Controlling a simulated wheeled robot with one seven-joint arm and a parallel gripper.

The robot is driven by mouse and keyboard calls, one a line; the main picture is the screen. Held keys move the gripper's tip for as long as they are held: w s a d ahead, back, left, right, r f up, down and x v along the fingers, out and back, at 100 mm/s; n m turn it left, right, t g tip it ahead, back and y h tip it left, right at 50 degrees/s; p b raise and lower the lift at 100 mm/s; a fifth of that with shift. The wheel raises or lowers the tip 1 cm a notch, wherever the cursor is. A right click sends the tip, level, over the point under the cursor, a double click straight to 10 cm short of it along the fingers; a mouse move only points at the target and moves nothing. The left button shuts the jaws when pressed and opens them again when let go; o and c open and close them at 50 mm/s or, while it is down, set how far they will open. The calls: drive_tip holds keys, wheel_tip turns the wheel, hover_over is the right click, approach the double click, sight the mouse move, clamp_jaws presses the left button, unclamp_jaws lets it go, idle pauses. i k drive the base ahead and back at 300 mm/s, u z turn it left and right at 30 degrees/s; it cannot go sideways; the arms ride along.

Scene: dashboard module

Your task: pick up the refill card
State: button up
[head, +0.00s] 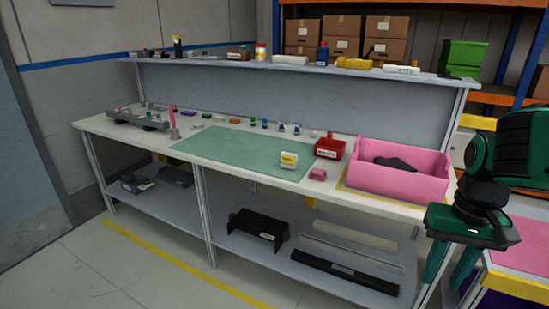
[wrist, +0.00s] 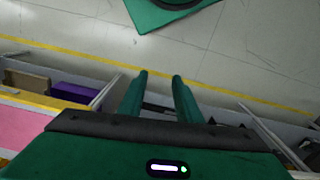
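A small yellow card with a white label (head: 289,160) stands on the right part of the green mat (head: 215,150) on the workbench. It looks like the refill card, but its print is too small to read for sure. My gripper (head: 445,280) hangs at the right in the head view, off the bench's right end and well away from the card. In the wrist view my gripper (wrist: 159,76) points down toward the floor. Its two green fingers are apart with nothing between them. The card does not show in the wrist view.
A red labelled bin (head: 329,147) stands right of the card, with a small pink block (head: 318,174) in front. A pink open crate (head: 395,184) holding a dark object fills the bench's right end. Several small items line the mat's back edge. The mat's middle is clear.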

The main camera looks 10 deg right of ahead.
sight(288, 160)
drive_tip(key=z, duration=0.05)
drive_tip(key=i, duration=1.05)
drive_tip(key=z, duration=0.05)
